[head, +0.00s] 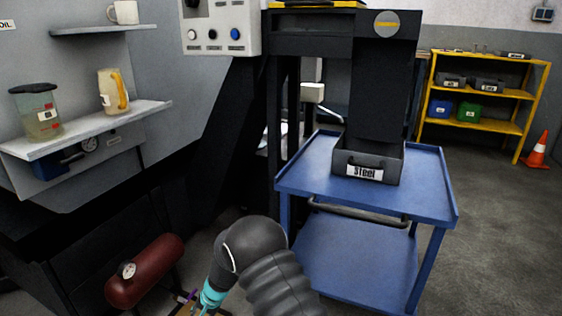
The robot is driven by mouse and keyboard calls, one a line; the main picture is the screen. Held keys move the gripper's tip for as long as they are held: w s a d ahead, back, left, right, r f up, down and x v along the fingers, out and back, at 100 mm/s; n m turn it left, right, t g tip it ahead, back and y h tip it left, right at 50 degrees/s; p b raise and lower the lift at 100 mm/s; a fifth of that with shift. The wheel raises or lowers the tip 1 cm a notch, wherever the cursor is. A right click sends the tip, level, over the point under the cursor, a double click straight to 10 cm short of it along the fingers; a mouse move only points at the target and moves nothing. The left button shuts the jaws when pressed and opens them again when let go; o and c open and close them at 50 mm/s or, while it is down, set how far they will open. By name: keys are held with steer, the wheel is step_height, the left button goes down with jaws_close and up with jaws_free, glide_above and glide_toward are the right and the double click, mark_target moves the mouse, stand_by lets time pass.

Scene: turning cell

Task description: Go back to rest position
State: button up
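My arm comes in at the bottom centre of the head view, with a dark grey rounded joint and a ribbed section. A cyan band shows on it just to the left, at the bottom edge. My gripper's fingers are not visible; that end of the arm runs out of the frame at the bottom. I cannot see whether it holds anything.
A blue cart (430,193) carries a grey bin labelled Steel (393,167). A red tank (145,272) lies low at left, beneath a shelf (85,130) with jugs. A yellow rack (483,92) and an orange cone (537,150) stand at back right. Floor at right is clear.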

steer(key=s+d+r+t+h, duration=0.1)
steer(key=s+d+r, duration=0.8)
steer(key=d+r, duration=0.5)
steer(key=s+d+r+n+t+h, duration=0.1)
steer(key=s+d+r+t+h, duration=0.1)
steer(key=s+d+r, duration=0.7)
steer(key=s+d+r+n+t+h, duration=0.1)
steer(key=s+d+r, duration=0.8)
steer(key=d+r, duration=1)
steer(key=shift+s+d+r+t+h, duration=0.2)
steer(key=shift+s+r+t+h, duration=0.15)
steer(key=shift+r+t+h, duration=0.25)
